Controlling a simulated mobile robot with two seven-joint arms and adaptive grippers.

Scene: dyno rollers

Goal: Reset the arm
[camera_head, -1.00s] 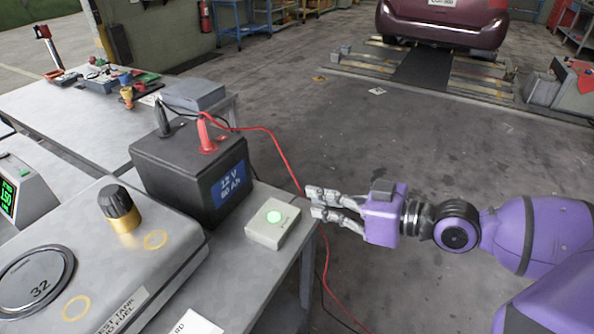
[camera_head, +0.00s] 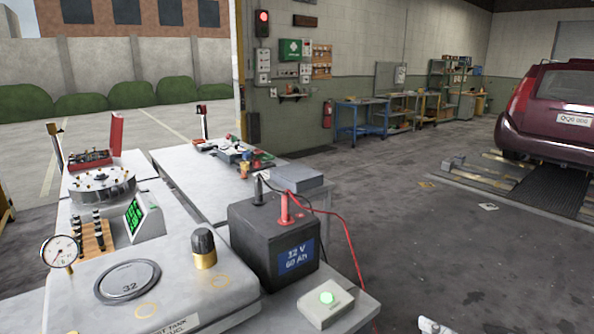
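Only a small grey fingertip part of my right gripper (camera_head: 432,325) shows at the bottom edge, right of the bench corner. It is apart from the bench and nothing is seen in it. The rest of my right arm is out of view, and so is my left gripper. A pale box with a lit green button (camera_head: 327,298) sits on the bench's near right corner, left of my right gripper. A black battery (camera_head: 262,245) with a red and a black clamp stands behind it.
A metal tank top (camera_head: 180,280) with a black knob (camera_head: 204,247) fills the near left. A pressure gauge (camera_head: 60,251) stands at its left. A second table (camera_head: 200,182) carries small parts. A maroon car (camera_head: 550,110) stands on rollers at right.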

